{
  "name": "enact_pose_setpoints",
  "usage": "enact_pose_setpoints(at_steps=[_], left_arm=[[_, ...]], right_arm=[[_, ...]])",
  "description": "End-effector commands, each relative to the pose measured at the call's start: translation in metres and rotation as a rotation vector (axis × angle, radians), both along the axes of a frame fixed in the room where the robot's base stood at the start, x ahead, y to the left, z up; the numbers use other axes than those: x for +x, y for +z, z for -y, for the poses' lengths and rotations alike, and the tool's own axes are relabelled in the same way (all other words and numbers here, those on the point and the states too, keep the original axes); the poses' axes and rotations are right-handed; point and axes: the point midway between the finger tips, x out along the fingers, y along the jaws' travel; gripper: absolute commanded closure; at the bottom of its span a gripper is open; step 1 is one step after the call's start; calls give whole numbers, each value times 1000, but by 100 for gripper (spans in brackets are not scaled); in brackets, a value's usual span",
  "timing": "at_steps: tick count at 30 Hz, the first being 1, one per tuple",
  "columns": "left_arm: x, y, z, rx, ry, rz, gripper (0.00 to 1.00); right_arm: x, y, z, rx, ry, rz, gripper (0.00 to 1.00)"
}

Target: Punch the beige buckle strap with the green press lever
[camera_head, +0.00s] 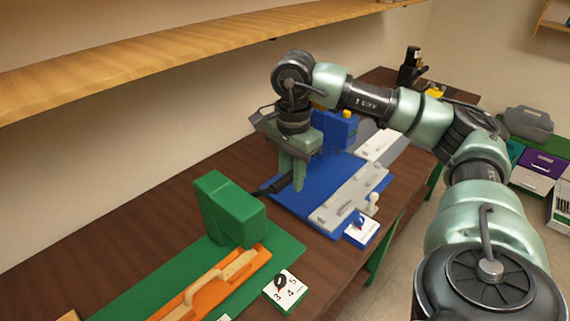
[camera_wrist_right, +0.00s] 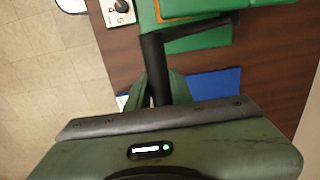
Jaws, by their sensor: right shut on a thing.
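The green press (camera_head: 228,208) stands on a green base plate. Its black lever (camera_head: 272,188) sticks out toward the blue station and also shows in the right wrist view (camera_wrist_right: 154,55). My right gripper (camera_head: 293,172) points down and is shut on the lever's outer end; its fingers also show in the right wrist view (camera_wrist_right: 162,92). The beige buckle strap (camera_head: 210,283) lies in an orange holder (camera_head: 250,262), with its far end close to the foot of the green press. Whether it reaches under the punch is hidden by the press body. My left gripper is out of view.
A white dial card (camera_head: 286,291) with a black knob sits beside the green plate. A blue press (camera_head: 337,128) and blue plate (camera_head: 278,203) with a grey strap holder (camera_head: 350,200) stand beyond. A wooden shelf (camera_head: 150,62) overhangs the bench along the wall.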

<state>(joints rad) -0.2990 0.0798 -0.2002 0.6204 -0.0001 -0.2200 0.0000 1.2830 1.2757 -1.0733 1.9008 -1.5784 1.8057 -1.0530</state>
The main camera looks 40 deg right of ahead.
Motion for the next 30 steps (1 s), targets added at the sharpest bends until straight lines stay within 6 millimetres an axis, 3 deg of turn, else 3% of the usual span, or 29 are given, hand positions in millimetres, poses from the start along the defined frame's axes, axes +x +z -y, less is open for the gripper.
enact_pose_setpoints(at_steps=[30], left_arm=[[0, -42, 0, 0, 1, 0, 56]], right_arm=[[-30, -38, 3, -1, -1, -5, 96]])
